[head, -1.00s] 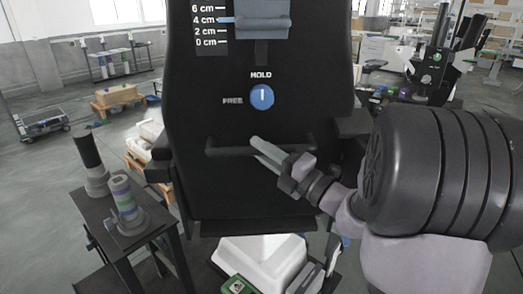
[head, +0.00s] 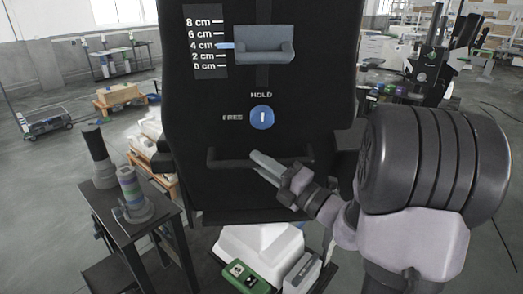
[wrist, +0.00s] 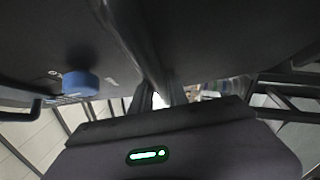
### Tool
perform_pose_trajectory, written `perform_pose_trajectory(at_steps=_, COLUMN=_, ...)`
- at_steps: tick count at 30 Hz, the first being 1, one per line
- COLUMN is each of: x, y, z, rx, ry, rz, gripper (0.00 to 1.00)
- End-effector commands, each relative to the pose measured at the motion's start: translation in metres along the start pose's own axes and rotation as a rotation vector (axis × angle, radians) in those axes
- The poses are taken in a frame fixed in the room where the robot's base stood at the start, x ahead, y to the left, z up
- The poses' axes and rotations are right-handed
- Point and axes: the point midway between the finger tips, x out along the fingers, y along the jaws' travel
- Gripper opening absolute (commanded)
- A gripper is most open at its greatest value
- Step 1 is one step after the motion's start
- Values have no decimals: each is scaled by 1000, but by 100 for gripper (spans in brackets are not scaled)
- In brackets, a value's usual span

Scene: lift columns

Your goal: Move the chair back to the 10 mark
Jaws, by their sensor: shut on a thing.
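The black chair back (head: 210,115) fills the middle of the head view. It carries a scale (head: 205,45) with marks from 0 to 8 cm; no 10 mark shows. A blue-grey pad (head: 264,45) has a pointer at about 4 cm. A blue knob (head: 262,117) has its white line upright, toward HOLD, with FREE to its left. My gripper (head: 262,162) is shut on the dark horizontal bar (head: 228,158) below the knob. The knob also shows in the wrist view (wrist: 82,83), where the grip itself is dark and hard to make out.
A dark side table (head: 125,218) with cylindrical parts stands at the left. A white block (head: 255,245) and a green box (head: 245,276) are below the chair back. Shelves and machines are behind at the right. Open floor lies at far left.

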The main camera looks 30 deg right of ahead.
Motion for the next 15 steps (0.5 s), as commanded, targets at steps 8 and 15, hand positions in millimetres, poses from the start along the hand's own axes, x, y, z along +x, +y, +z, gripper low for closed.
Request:
perform_pose_trajectory(at_steps=8, x=1, y=2, z=2, rx=-6, ry=-6, rz=12, gripper=0)
perform_pose_trajectory(at_steps=15, x=1, y=2, z=3, rx=-6, ry=-6, rz=12, gripper=41)
